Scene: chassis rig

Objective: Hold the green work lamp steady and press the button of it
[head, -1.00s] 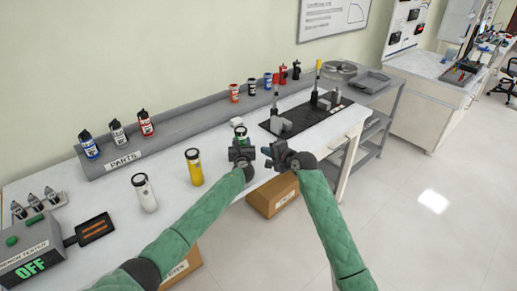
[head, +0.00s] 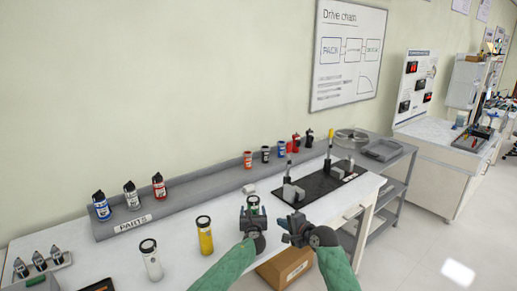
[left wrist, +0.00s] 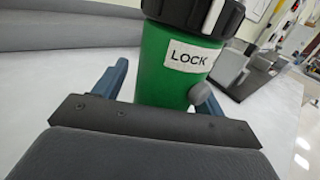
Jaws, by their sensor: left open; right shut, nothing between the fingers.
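The green work lamp (head: 254,204) stands upright on the white bench, partly hidden behind my left gripper (head: 250,222) in the head view. In the left wrist view the lamp (left wrist: 165,65) has a green body, a black ribbed head and a white LOCK label (left wrist: 188,57). My left gripper is open, with its blue fingers on either side of the lamp. A grey rounded knob (left wrist: 207,98) shows low at the lamp's right; I cannot tell whether it is the button. My right gripper (head: 287,224) is shut and empty, just right of the lamp and apart from it.
A yellow lamp (head: 205,238) and a white lamp (head: 150,262) stand left of the green one. A black mat (head: 322,182) with grey fixtures lies behind and to the right. A grey parts shelf (head: 190,197) runs along the wall. A cardboard box (head: 285,266) is below.

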